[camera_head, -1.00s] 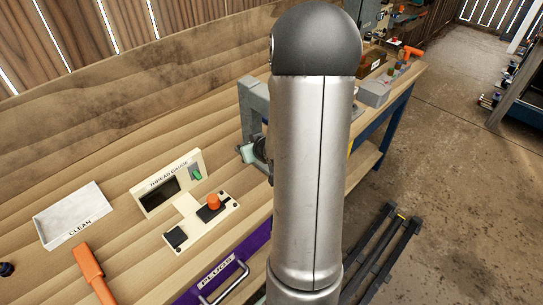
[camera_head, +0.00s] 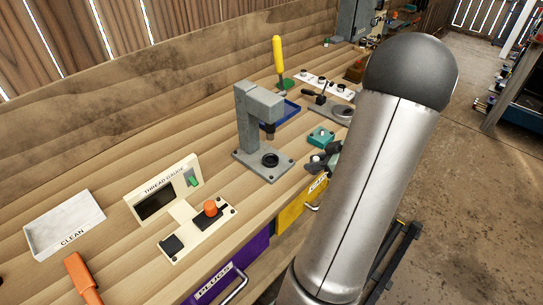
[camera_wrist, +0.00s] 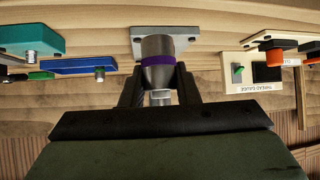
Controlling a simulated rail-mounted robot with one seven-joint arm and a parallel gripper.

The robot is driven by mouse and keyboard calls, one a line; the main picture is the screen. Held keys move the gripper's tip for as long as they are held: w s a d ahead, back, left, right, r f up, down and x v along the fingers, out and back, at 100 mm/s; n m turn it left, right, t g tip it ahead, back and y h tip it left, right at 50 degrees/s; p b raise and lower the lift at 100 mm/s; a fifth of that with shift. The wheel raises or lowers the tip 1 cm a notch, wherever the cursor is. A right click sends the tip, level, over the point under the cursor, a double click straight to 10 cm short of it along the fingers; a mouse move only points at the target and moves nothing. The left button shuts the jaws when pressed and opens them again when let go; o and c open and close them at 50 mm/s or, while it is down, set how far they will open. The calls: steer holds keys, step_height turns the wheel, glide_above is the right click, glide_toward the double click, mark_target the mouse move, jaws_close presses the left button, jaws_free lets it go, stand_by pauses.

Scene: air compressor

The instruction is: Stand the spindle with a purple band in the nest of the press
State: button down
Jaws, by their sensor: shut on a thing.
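The spindle (camera_wrist: 158,50) is a grey metal piece with a purple band. In the wrist view it sits between the two dark fingers of my gripper (camera_wrist: 158,84), which is shut on it. In the head view my gripper (camera_head: 327,160) shows beside my arm, to the right of the press; the spindle's band cannot be made out there. The grey press (camera_head: 248,118) stands on the bench, with a round dark nest (camera_head: 270,160) on its base under the ram. In the wrist view a grey plate (camera_wrist: 190,34), apparently the press base, shows behind the spindle.
A teal block (camera_head: 320,136) lies right of the press, near my gripper. A blue tray (camera_head: 287,111) and yellow-handled tool (camera_head: 278,58) are behind it. The thread gauge (camera_head: 163,190) and white CLEAN tray (camera_head: 64,224) are left. Bare bench lies between gauge and press.

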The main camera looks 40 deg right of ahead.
steer(key=w+a, duration=0.1)
steer(key=w, duration=0.3)
steer(key=w+a+p, duration=0.1)
steer(key=w+a, duration=0.1)
steer(key=w, duration=0.3)
steer(key=w+a+p, duration=0.1)
steer(key=w+a, duration=0.1)
steer(key=w, duration=0.3)
steer(key=shift+w, duration=0.25)
steer(key=shift+a+f, duration=0.1)
steer(key=shift+f, duration=1.65)
steer(key=shift+f, duration=0.1)
steer(key=c, duration=1.1)
jaws_free()
steer(key=shift+f, duration=0.1)
steer(key=shift+r, duration=0.25)
steer(key=v, duration=1.2)
steer(key=shift+b, duration=0.35)
